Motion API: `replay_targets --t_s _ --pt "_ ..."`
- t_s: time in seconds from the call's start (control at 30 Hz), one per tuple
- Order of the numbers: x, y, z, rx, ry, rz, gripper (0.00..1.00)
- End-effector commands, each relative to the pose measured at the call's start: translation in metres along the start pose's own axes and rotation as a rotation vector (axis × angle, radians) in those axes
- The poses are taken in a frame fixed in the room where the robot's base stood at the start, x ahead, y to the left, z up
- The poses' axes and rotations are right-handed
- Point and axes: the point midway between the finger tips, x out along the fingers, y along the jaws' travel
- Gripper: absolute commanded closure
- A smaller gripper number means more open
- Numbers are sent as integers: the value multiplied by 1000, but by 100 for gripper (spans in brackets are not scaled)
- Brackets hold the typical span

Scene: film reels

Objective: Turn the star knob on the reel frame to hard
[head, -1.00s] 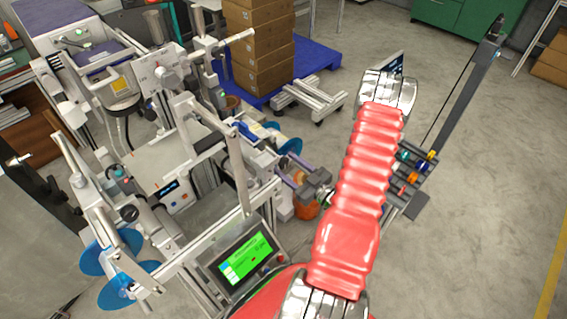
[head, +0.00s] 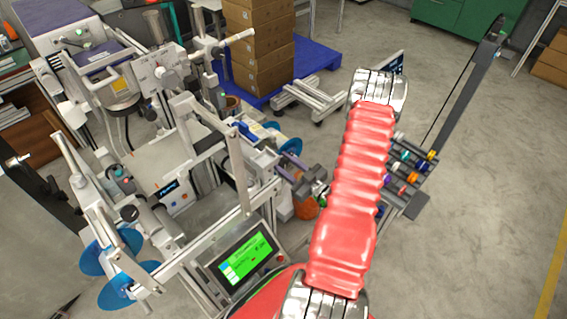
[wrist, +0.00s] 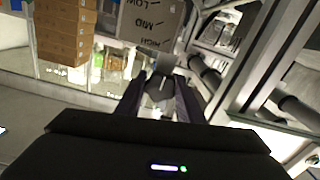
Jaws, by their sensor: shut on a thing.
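In the wrist view the dark grey star knob (wrist: 159,90) sits between the two purple fingers of my gripper (wrist: 160,98), which are shut on it. A pale line shows on the knob. Behind it is a light panel (wrist: 150,24) with LOW, MID and HIGH printed on it, upside down; no word "hard" can be read. In the head view my gripper (head: 293,175) reaches left to the right side of the metal reel frame (head: 243,180). The knob cannot be made out there.
A green-lit screen (head: 243,256) stands at the frame's near side, close to my arm. Blue reels (head: 115,290) are at the lower left. Stacked cartons (head: 260,45) stand on a blue pallet (head: 315,60) behind.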

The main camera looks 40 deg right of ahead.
Motion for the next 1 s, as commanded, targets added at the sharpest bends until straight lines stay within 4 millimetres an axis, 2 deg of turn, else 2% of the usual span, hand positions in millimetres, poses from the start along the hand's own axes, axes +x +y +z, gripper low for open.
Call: replay_targets --t_s 0.13,0.37,0.8,1.0 --pt "0 0 0 0 0 1 88" --pt "0 1 0 37 0 1 88" --pt "0 1 0 325 0 2 88" --pt "0 2 0 405 0 3 88"
